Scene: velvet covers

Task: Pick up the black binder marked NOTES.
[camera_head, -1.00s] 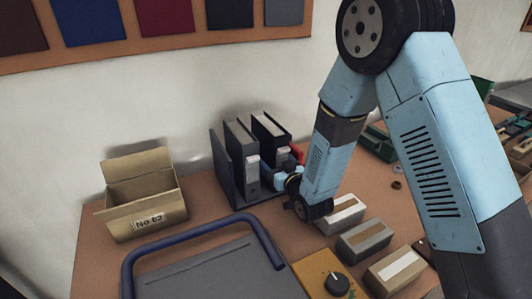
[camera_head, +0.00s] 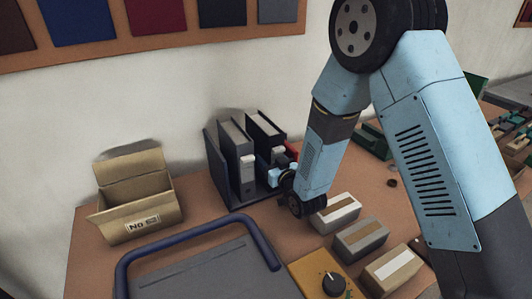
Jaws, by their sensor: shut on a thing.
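Two dark binders stand upright side by side in a dark rack (camera_head: 214,165) on the table. The left binder (camera_head: 245,172) has a pale label on its spine. The right black binder (camera_head: 263,133) is partly hidden behind my gripper (camera_head: 273,162). My gripper is at the front of this right binder and appears shut on its spine. The fingertips are small and partly hidden, and I cannot read any NOTES marking. The binder is still upright among the rack's walls.
A red item (camera_head: 291,150) shows just right of the binders. An open cardboard box (camera_head: 140,208) stands left. Several small boxes (camera_head: 360,238), a yellow box with a black knob (camera_head: 325,280) and a grey case with a blue handle (camera_head: 205,275) lie in front. Green trays (camera_head: 375,138) stand right.

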